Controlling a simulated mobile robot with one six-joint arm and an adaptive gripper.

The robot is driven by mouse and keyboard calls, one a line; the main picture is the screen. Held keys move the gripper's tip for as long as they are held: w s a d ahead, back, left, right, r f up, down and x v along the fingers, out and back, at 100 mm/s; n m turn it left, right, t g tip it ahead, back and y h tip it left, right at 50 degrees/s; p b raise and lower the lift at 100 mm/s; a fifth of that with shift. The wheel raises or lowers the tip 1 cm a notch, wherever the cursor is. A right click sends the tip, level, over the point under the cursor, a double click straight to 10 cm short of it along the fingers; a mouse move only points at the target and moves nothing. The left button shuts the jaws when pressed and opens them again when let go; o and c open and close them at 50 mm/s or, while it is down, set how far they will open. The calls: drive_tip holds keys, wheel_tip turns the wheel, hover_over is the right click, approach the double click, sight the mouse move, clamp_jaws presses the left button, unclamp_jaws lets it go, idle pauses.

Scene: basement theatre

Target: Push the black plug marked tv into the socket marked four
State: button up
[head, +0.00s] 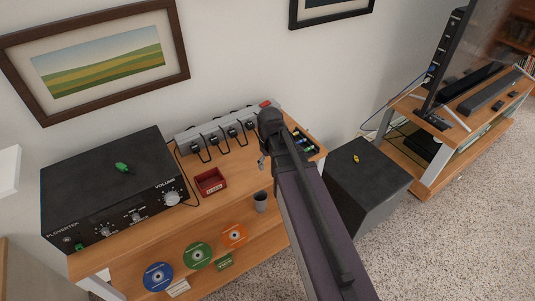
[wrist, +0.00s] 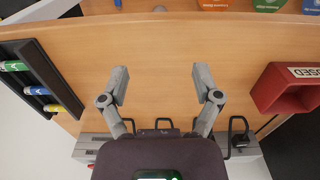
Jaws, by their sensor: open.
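A grey power strip (head: 213,128) lies along the wall at the back of the wooden cabinet top, with several black plugs (head: 214,140) and cables along it. No plug or socket marking is legible, so I cannot tell which plug is marked tv or which socket is marked four. In the wrist view, parts of the strip (wrist: 88,148) show at the bottom edge, with a black plug (wrist: 239,138) at right. My gripper (wrist: 160,78) is open and empty above the bare wood.
A black amplifier (head: 115,187) is at left and a dark speaker box (head: 367,185) at right. The wood between box and tray is clear.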

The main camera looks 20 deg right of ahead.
drive_tip(key=shift+s+a+r, duration=0.1)
drive_tip(key=shift+s+r, duration=0.05)
drive_tip(key=shift+s, duration=1.35)
drive_tip(key=shift+s+r, duration=0.15)
drive_tip(key=shift+s, duration=1.3)
wheel_tip(320, 180, up, 6)
drive_tip(key=s+m+p, duration=0.1)
drive_tip(key=m+p, duration=0.2)
drive_tip(key=p, duration=0.3)
drive_tip(key=shift+s+a+m, duration=0.25)
drive_tip(key=shift+a+m, duration=0.1)
drive_tip(key=shift+m, duration=0.05)
drive_tip(key=shift+c, duration=0.2)
